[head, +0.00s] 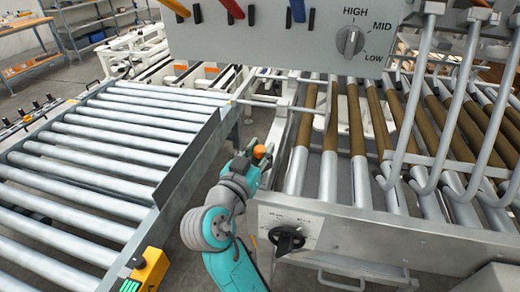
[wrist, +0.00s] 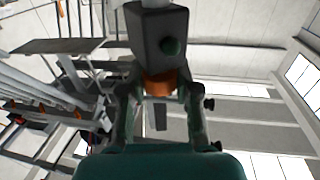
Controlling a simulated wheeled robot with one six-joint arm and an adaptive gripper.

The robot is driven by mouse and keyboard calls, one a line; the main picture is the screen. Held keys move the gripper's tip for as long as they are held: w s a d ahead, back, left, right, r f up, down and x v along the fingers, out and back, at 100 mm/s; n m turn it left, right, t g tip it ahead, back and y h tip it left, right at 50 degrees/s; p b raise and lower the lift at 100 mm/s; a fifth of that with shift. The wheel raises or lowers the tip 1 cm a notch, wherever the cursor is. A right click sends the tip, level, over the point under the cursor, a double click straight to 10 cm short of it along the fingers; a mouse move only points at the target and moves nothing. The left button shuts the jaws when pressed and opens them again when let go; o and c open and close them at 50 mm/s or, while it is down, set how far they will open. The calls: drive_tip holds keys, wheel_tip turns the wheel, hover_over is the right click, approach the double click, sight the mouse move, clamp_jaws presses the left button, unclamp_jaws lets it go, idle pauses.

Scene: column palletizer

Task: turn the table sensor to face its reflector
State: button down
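The table sensor is a dark grey box (wrist: 158,35) with a round green lens (wrist: 171,46) and an orange collar (wrist: 160,84) below it, in the wrist view. My gripper (wrist: 160,88) has one finger on each side of the orange collar, and the fingers appear to press on it. In the head view my gripper (head: 257,158) is between the two conveyors, at a small orange part (head: 259,151) that is mostly hidden by the fingers. I cannot pick out the reflector in either view.
A roller conveyor (head: 95,150) with a raised side plate (head: 187,158) lies left of my arm. A roller table (head: 335,190) with a black knob (head: 287,238) on its front panel lies right. A control box (head: 290,35) hangs above. A yellow box (head: 148,270) sits at the front.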

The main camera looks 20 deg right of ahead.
drive_tip(key=shift+y, duration=0.3)
drive_tip(key=shift+d+n+t+y, duration=0.1)
drive_tip(key=shift+n+t+y, duration=0.6)
drive_tip(key=shift+n+t, duration=0.1)
drive_tip(key=shift+n+t+y, duration=0.7)
drive_tip(key=shift+n+y, duration=0.2)
drive_tip(key=shift+y, duration=0.3)
drive_tip(key=c, duration=0.8)
unclamp_jaws()
drive_tip(key=v, duration=1.2)
